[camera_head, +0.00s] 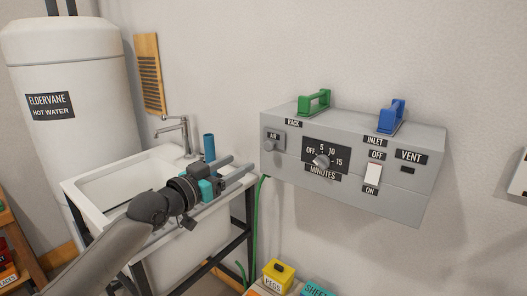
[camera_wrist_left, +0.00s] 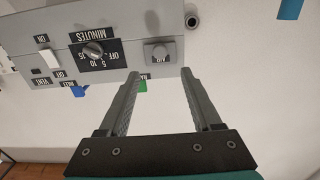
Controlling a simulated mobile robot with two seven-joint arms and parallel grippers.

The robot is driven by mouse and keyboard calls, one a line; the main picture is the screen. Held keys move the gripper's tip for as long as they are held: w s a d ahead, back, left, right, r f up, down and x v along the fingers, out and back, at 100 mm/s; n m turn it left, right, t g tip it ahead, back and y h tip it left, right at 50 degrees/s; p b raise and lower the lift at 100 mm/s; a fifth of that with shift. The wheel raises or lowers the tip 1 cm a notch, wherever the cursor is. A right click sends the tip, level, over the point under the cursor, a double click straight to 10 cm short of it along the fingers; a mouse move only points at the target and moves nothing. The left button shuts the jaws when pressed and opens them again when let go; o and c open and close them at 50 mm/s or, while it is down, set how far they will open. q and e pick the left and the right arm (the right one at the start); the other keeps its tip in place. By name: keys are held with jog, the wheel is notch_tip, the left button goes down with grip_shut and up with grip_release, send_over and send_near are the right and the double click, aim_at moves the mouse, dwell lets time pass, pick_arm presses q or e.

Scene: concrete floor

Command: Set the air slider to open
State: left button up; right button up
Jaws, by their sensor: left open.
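In the left wrist view, upside down, the air slider (camera_wrist_left: 158,53) shows just beyond the fingertips. Its open or closed marks are not readable. My left gripper (camera_head: 243,163) is open and empty, left of and slightly below the slider, apart from it. In the left wrist view the gripper (camera_wrist_left: 160,74) has its fingers spread either side of the slider. My right gripper is not in view.
The box also carries a minutes dial (camera_head: 321,162), a white inlet switch (camera_head: 373,174), a green handle (camera_head: 314,102) and a blue handle (camera_head: 391,116). A sink (camera_head: 90,186) with a tap (camera_head: 186,133) and a blue cylinder (camera_head: 209,147) stand near my left arm.

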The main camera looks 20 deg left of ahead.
aim_at(267, 148)
pick_arm(q)
jog(key=b+x, duration=0.1)
jog(key=x, duration=0.9)
jog(key=shift+b, duration=0.3)
jog(key=shift+w+d, duration=0.2)
jog(key=shift+w, duration=0.25)
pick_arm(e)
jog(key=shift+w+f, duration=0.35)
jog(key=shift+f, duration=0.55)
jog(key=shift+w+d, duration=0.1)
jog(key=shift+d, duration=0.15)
pick_arm(q)
jog(key=c, duration=0.9)
grip_shut()
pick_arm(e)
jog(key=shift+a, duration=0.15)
